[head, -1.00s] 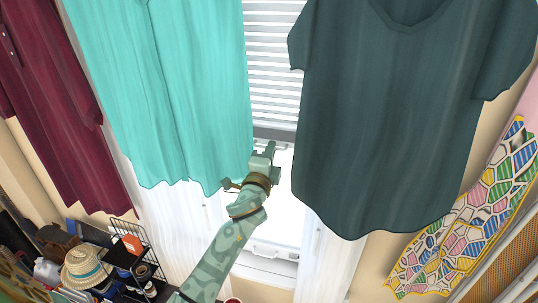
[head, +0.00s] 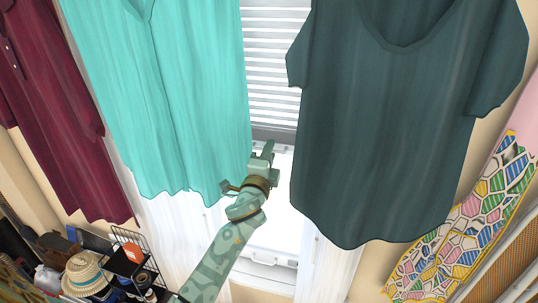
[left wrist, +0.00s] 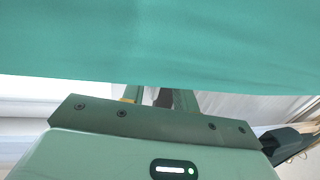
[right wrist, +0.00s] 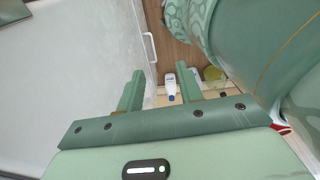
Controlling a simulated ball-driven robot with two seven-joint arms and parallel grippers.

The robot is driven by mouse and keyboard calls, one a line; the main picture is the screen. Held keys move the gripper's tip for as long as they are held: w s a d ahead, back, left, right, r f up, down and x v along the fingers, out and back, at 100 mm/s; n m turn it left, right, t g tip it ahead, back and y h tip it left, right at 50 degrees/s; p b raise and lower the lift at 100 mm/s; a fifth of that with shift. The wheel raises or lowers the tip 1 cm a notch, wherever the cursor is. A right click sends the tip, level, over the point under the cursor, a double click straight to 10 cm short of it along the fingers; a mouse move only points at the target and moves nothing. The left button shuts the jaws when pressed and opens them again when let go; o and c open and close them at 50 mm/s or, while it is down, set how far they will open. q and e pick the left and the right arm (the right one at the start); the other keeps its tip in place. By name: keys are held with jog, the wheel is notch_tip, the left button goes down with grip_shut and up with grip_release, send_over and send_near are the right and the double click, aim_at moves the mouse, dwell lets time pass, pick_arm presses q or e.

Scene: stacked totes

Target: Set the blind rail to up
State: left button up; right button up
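The white slatted blind (head: 272,70) hangs in the window between two hanging shirts. Its grey blind rail (head: 272,134) runs along its lower edge, with bright open window below. My left gripper (head: 264,153) is just below the rail in the head view, and I cannot tell whether it touches it. In the left wrist view the left gripper's fingers (left wrist: 158,97) stand apart, with a small dark shape behind them; the teal shirt hides their tips. My right gripper (right wrist: 160,90) is open and empty, low beside a white surface, and out of the head view.
The teal shirt (head: 175,100) hangs left of the blind and close to my left gripper. A dark green shirt (head: 400,130) covers the right of the window. A maroon shirt (head: 55,110) hangs far left. A black rack (head: 130,262) and straw hat (head: 86,274) stand lower left.

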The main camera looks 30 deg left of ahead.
pick_arm(q)
jog(key=shift+f, duration=0.1)
jog(key=b+v, duration=0.3)
jog(key=v, duration=1.3)
jog(key=shift+s, duration=0.15)
